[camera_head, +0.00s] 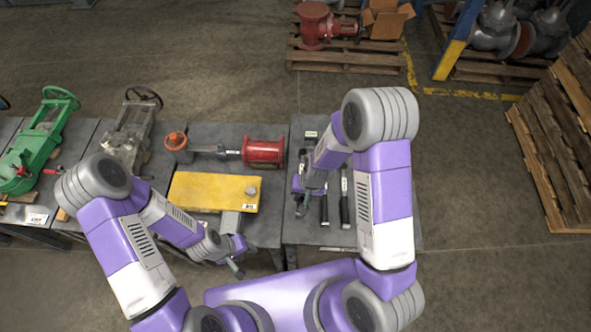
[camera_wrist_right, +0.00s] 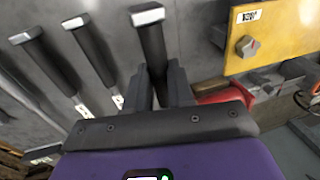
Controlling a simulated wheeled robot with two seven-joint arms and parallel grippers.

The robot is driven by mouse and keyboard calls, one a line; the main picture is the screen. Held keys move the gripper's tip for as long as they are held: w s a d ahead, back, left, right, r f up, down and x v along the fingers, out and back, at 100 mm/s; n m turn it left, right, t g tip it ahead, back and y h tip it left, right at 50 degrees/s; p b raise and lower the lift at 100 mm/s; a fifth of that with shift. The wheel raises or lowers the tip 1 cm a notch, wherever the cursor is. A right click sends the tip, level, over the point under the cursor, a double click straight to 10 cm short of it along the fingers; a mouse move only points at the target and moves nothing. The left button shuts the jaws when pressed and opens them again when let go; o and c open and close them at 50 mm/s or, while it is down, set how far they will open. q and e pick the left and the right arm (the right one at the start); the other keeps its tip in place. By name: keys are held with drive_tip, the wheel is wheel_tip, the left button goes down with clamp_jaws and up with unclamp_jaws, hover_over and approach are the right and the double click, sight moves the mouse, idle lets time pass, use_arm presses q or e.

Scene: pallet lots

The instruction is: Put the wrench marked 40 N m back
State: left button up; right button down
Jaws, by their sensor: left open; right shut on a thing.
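Several dark-handled wrenches lie side by side on the grey table at the right in the head view; two of them show clearly, a nearer wrench (camera_head: 324,208) and an outer wrench (camera_head: 345,205). My right gripper (camera_head: 303,202) is over the left end of this row. In the right wrist view my right gripper (camera_wrist_right: 162,88) is shut on the black handle of a wrench (camera_wrist_right: 150,45) with a pale end cap. Two more wrenches, one (camera_wrist_right: 92,52) and another (camera_wrist_right: 45,65), lie to its left, apart from it. No 40 N m marking is readable. My left gripper (camera_head: 236,262) is open and empty near the table's front edge.
A yellow plate (camera_head: 200,192) with a label lies on the middle table. Behind it is a red flanged part (camera_head: 264,152). A green valve (camera_head: 40,145) and a grey valve (camera_head: 130,130) stand at the left. Small labels (camera_head: 311,134) lie at the right table's back.

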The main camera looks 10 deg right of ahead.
drive_tip(key=shift+w, duration=0.25)
drive_tip(key=shift+s+f+b, duration=0.2)
drive_tip(key=shift+f+b, duration=0.65)
drive_tip(key=shift+b, duration=0.05)
drive_tip(key=b+x, duration=0.2)
drive_tip(key=x, duration=0.1)
drive_tip(key=d+b+x, duration=0.1)
drive_tip(key=b, duration=0.1)
drive_tip(key=shift+a+f, duration=0.1)
drive_tip(key=shift+f, duration=0.4)
drive_tip(key=shift+f+b, duration=0.45)
drive_tip(key=shift+f, duration=0.05)
drive_tip(key=c, duration=0.9)
unclamp_jaws()
drive_tip(key=shift+s, duration=0.1)
drive_tip(key=p+v, duration=0.2)
drive_tip(key=v, duration=0.5)
drive_tip(key=shift+r, duration=0.25)
